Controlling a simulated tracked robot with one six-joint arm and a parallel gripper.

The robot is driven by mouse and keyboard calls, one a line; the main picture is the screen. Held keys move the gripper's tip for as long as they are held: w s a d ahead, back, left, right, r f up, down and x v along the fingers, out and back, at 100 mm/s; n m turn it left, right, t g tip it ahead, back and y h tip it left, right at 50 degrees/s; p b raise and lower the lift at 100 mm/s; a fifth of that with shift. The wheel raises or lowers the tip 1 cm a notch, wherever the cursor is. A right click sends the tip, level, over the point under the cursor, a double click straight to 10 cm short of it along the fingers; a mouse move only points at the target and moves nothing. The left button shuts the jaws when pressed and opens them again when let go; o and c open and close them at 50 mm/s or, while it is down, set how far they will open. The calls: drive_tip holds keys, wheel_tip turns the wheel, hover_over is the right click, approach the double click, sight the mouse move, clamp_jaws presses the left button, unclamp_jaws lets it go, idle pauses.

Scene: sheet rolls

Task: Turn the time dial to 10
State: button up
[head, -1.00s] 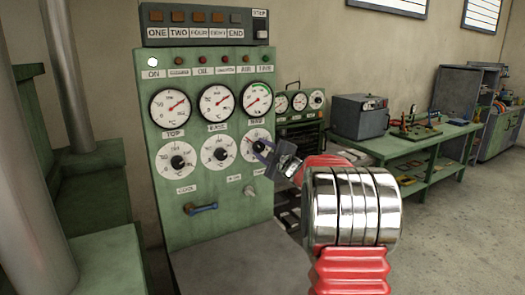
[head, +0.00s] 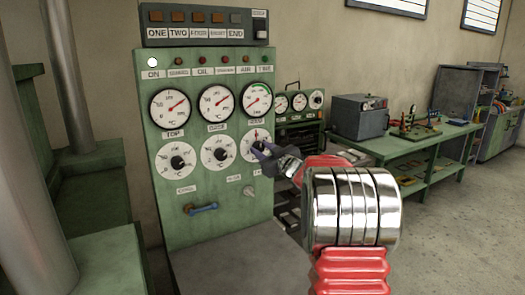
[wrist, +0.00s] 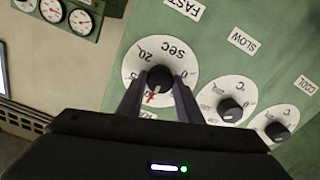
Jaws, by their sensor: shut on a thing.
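The time dial (head: 246,141) is the right one in the lower row of white dials on the green panel. In the wrist view the time dial (wrist: 134,70) appears upside down, with SEC and 20 readable and a 0 at right. My gripper (head: 262,150) is shut on its black knob (wrist: 160,75), one finger on each side. The red pointer (wrist: 151,97) points down in the wrist view, which is upward on the panel in the head view. The number at its tip is hidden behind my gripper.
Two similar dials (head: 178,162) (head: 217,153) sit left of the time dial, with three gauges (head: 170,106) above. A green workbench (head: 425,146) stands at right.

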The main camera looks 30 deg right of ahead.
drive_tip(key=shift+f+m, duration=0.3)
drive_tip(key=shift+f, duration=0.15)
drive_tip(key=o, duration=0.8)
drive_tip(key=shift+c, duration=0.2)
drive_tip(key=shift+o, duration=1.4)
drive_tip(key=shift+r, duration=0.3)
drive_tip(key=shift+s+r, duration=0.1)
drive_tip(key=s, duration=1.3)
drive_tip(key=shift+s+a, duration=0.3)
drive_tip(key=shift+a, duration=0.1)
